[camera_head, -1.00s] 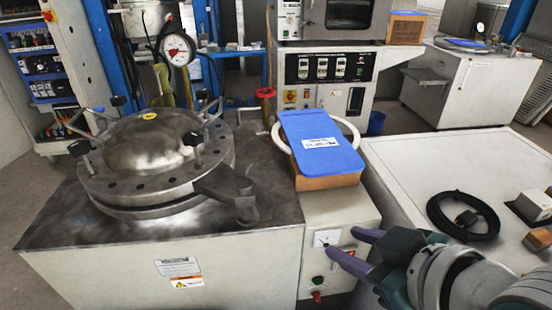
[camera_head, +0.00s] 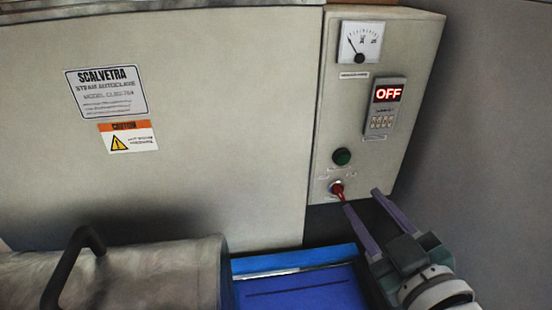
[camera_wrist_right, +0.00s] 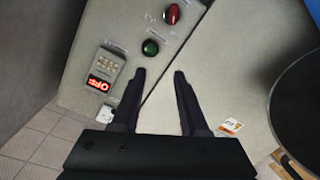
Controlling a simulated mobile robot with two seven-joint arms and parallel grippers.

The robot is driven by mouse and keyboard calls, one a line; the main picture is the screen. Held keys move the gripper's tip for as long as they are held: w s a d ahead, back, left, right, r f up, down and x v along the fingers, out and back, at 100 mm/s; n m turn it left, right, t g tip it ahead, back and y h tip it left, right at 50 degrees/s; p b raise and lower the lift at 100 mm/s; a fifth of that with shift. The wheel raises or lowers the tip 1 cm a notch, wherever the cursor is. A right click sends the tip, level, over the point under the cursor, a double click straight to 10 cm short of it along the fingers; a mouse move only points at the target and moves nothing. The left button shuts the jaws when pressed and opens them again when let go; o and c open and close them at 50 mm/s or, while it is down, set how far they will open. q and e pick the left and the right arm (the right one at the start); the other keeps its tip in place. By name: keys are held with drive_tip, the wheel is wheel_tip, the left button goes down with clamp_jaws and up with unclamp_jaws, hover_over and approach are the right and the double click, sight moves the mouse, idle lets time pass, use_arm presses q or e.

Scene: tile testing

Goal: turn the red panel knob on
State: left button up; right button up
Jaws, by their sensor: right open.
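The red panel knob (camera_head: 337,189) is at the lower left of a beige control panel (camera_head: 378,60). In the head view my right gripper (camera_head: 362,200) is open, its two purple fingers spread. The tip of its left finger is just below the knob; I cannot tell whether they touch. In the right wrist view the red knob (camera_wrist_right: 172,13) lies ahead of the open, empty fingers (camera_wrist_right: 160,72). A display on the panel reads OFF (camera_head: 388,93). My left gripper is not in view.
A green button (camera_head: 342,156) sits just above the knob, and a dial gauge (camera_head: 360,42) is at the panel's top. The autoclave's flat front (camera_head: 220,110) is left of the panel. A blue object (camera_head: 300,285) and a pale rounded object with a dark handle (camera_head: 150,280) lie below.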

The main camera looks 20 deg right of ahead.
drive_tip(key=t+h+b, duration=0.1)
drive_tip(key=b, duration=0.5)
approach(341, 197)
drive_tip(key=b+x, duration=0.4)
drive_tip(key=x, duration=0.3)
drive_tip(key=shift+w+d+f, duration=0.1)
drive_tip(key=shift+w+f, duration=0.05)
drive_tip(key=shift+f, duration=0.05)
drive_tip(key=shift+w+d+r+b, duration=0.1)
drive_tip(key=shift+w+b, duration=0.25)
drive_tip(key=shift+w, duration=0.2)
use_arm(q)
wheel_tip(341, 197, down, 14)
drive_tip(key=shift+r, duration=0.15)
use_arm(e)
clamp_jaws()
